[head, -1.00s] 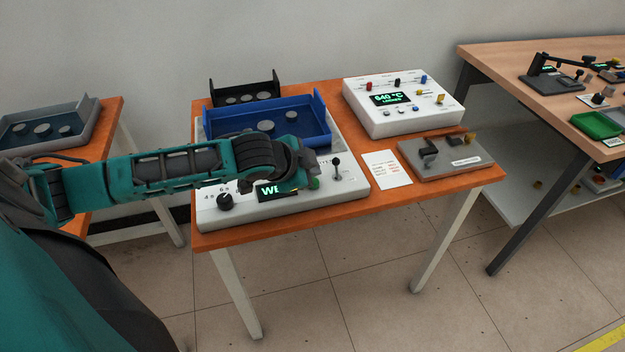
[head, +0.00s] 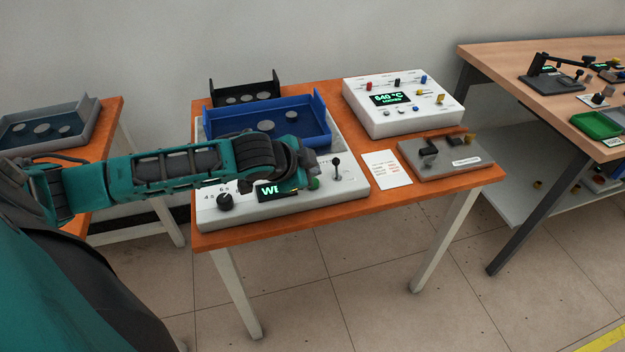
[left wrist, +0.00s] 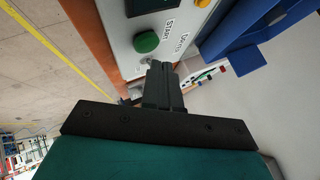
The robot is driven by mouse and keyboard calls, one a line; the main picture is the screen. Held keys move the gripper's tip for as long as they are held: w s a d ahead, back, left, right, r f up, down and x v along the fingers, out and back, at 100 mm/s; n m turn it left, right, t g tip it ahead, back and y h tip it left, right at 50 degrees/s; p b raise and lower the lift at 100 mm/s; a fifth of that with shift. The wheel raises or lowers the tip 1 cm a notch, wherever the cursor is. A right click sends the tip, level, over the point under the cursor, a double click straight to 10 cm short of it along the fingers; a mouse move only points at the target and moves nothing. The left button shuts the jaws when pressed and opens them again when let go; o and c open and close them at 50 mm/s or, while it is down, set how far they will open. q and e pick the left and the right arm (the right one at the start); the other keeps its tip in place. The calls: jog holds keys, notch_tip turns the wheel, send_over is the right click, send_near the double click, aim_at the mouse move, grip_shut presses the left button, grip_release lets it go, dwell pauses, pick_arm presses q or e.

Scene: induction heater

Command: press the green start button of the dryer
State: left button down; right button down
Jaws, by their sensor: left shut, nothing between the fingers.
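The dryer is a white box (head: 345,190) with a blue tray (head: 325,115) on top, on an orange table. Its green button (head: 313,183) sits on the sloped front panel, right of the partly covered display (head: 268,191). In the left wrist view the round green button (left wrist: 147,42) has a START label beside it. My left gripper (head: 306,164) is over the front panel, just behind the button in the head view. Its closed fingers (left wrist: 160,68) point toward the panel, beside the button in the wrist view. They appear apart from it. My right gripper is not in view.
A white controller (head: 400,120), a paper card (head: 386,169) and a grey fixture (head: 445,160) occupy the table's right side.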

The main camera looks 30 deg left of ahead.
pick_arm(q)
jog(key=shift+f, duration=0.15)
jog(key=shift+f, duration=0.3)
jog(key=shift+f, duration=0.45)
dwell(0.7)
jog(key=shift+r+p, duration=0.85)
jog(key=shift+p, duration=0.4)
jog(key=shift+r, duration=0.1)
